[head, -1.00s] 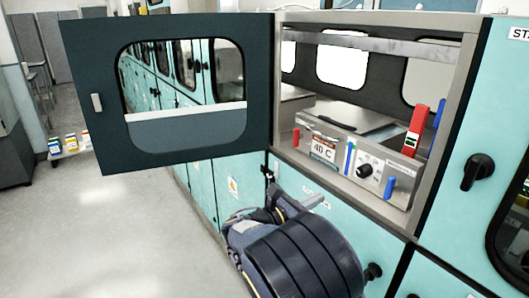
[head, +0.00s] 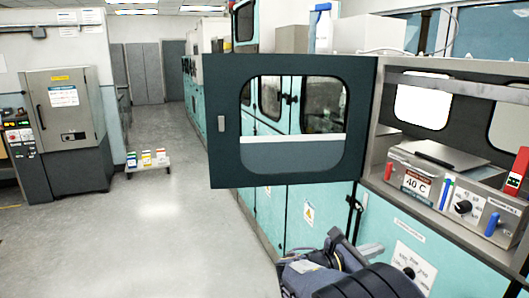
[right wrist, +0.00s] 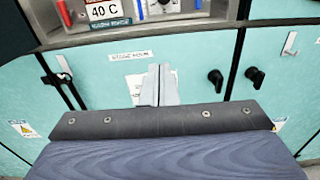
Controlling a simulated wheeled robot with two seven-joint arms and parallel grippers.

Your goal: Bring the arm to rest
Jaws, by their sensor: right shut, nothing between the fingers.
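My right arm comes in at the bottom of the head view. Its gripper (head: 372,250) is shut and empty, in front of the teal cabinet fronts below the open bay. In the right wrist view the two grey fingers (right wrist: 159,86) stand together with nothing between them. They point toward the cabinet front and the label strip under the bay. My left gripper is not in view.
A dark windowed door (head: 228,165) stands open to the left of the bay. Inside is a steel unit (head: 400,160) with a 40 C sign (head: 415,184), a black knob and red and blue handles. Open floor (head: 180,230) lies left; a low shelf (head: 148,170) holds small boxes.

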